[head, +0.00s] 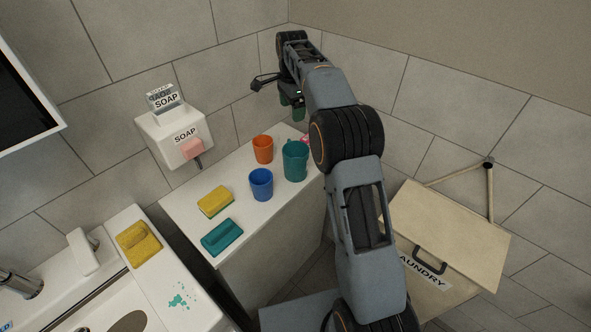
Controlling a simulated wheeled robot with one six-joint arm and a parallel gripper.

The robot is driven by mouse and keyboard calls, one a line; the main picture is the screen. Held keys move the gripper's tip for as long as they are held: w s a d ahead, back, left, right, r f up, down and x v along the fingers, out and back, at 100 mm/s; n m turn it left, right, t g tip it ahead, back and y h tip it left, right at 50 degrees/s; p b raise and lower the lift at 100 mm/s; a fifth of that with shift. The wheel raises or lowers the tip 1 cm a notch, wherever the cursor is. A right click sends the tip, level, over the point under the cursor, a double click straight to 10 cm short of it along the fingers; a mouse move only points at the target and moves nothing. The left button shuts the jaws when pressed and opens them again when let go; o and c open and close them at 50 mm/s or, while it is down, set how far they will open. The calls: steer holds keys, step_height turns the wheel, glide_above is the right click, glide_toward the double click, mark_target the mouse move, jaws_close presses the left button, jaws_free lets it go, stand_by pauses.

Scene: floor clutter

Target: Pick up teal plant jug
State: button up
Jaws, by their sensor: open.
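The teal plant jug (295,161) stands upright on the white counter in the head view, close to the right end of its top, beside my arm. My gripper (276,92) is above and beyond the jug in the picture, near the wall corner. Its fingers are spread and it is apart from the jug. A small dark green patch shows just under the gripper; I cannot tell what it is.
An orange cup (263,149) and a blue cup (261,184) stand left of the jug. A yellow sponge (215,201) and a teal sponge (222,237) lie nearer the counter's (182,207) left end. A soap dispenser (174,134) hangs on the wall. A laundry bin (450,240) stands right.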

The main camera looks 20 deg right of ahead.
mark_target(290, 141)
steer(key=shift+m, duration=0.7)
steer(key=f, duration=0.3)
steer(key=w+f+b, duration=0.1)
steer(key=f, duration=0.6)
steer(key=shift+w+f+b, duration=0.3)
steer(key=shift+w+b, duration=0.05)
steer(key=shift+w, duration=0.05)
steer(key=shift+w+a+f, duration=0.1)
steer(key=shift+a+f, duration=0.05)
steer(key=shift+f, duration=2.9)
steer(key=shift+c, duration=0.5)
steer(key=c, duration=1.1)
steer(key=shift+r, duration=0.15)
